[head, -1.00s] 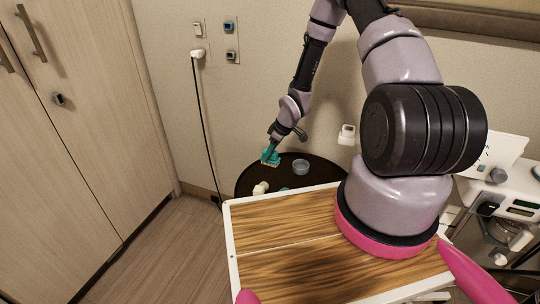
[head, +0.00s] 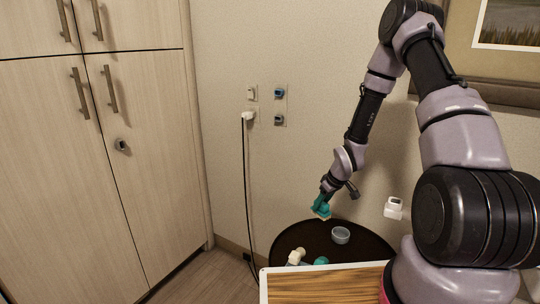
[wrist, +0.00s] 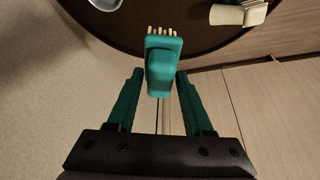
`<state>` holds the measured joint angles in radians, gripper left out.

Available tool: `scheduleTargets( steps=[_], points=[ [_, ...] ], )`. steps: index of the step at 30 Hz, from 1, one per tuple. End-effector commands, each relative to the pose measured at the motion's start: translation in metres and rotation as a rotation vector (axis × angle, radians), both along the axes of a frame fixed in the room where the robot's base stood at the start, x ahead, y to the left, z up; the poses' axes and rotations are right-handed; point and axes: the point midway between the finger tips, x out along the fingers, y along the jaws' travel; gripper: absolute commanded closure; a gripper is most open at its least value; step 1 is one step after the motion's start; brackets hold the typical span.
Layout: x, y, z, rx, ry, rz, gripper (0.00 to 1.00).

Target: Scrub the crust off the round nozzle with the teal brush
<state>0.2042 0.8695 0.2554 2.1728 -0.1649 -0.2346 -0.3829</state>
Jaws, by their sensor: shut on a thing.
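The teal brush (wrist: 163,65) is held between the teal fingers of my gripper (wrist: 160,76), with its pale bristles pointing away from the gripper. In the head view, my gripper (head: 324,200) and the brush (head: 321,209) are above the left back part of a round dark table (head: 365,243). A cream piece (head: 297,256) lies near the table's front left; it also shows at the upper right of the wrist view (wrist: 238,14). It may be the round nozzle, but I cannot make out its opening or any crust. The brush is apart from it.
A grey bowl (head: 341,235) stands on the table, right of the brush. A teal item (head: 321,261) lies beside the cream piece. A wooden board (head: 325,287) with a white rim is in front. A power cord (head: 245,190) hangs left of the table; the wall is behind.

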Motion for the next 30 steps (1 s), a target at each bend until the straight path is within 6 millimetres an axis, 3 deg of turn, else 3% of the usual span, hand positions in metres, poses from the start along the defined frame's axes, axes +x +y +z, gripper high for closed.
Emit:
scheduleTargets(
  steps=[1, 6, 12, 30],
  points=[
    [-0.001, -0.009, 0.020, -0.002, -0.007, -0.080, 1.00],
    [-0.009, -0.034, 0.069, -0.001, -0.007, -0.343, 1.00],
    [-0.020, -0.051, 0.103, 0.001, -0.004, -0.542, 1.00],
    [-0.024, -0.056, 0.111, 0.001, 0.000, -0.600, 1.00]
  ],
)
